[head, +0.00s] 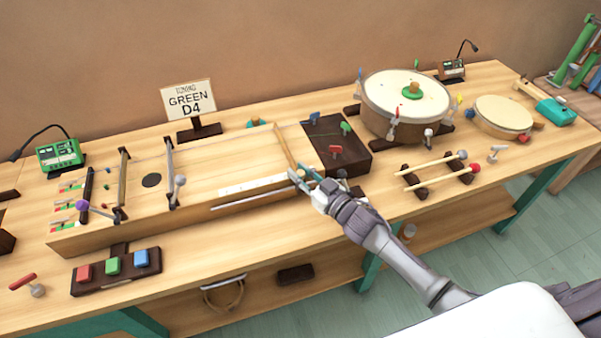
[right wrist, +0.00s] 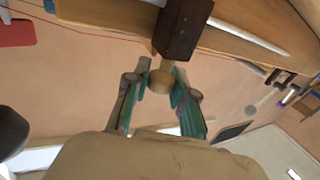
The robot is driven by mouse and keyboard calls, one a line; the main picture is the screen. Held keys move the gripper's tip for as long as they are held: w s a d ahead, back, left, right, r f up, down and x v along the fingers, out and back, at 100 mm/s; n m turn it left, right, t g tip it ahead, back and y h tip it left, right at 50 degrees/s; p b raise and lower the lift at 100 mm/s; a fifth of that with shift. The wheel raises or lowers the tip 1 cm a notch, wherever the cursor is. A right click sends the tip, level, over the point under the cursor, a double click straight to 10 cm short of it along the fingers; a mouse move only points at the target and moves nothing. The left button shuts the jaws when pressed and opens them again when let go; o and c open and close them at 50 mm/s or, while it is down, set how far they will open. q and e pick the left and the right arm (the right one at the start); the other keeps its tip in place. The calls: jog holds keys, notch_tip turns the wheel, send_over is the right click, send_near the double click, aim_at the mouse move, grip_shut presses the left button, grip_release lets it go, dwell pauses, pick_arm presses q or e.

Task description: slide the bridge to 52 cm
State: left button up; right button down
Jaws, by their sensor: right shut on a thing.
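A long wooden string box (head: 222,160) lies along the table, with a pale ruler strip (head: 250,184) on its front edge. A light wooden bar (head: 284,146), which looks like a bridge, crosses its right part. My right gripper (head: 306,181) is at this bar's near end. In the right wrist view my right gripper (right wrist: 160,86) is shut on a round wooden knob (right wrist: 160,80) beside a dark brown block (right wrist: 185,28). Another bar (head: 169,163) with a grey knob stands left of the middle. The ruler's figures are too small to read. My left gripper is not in view.
A sign (head: 188,101) reading "GREEN D4" stands behind the box. A dark peg block (head: 338,157) with coloured pegs is at its right end. Two sticks (head: 436,176) on a rack and a large drum (head: 406,98) are right of my gripper. Coloured buttons (head: 112,266) stand in front.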

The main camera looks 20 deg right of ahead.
jog(key=shift+a, duration=1.55)
jog(key=c, duration=1)
grip_release()
jog(key=shift+d, duration=0.1)
jog(key=v, duration=1.2)
jog(key=shift+s, duration=0.1)
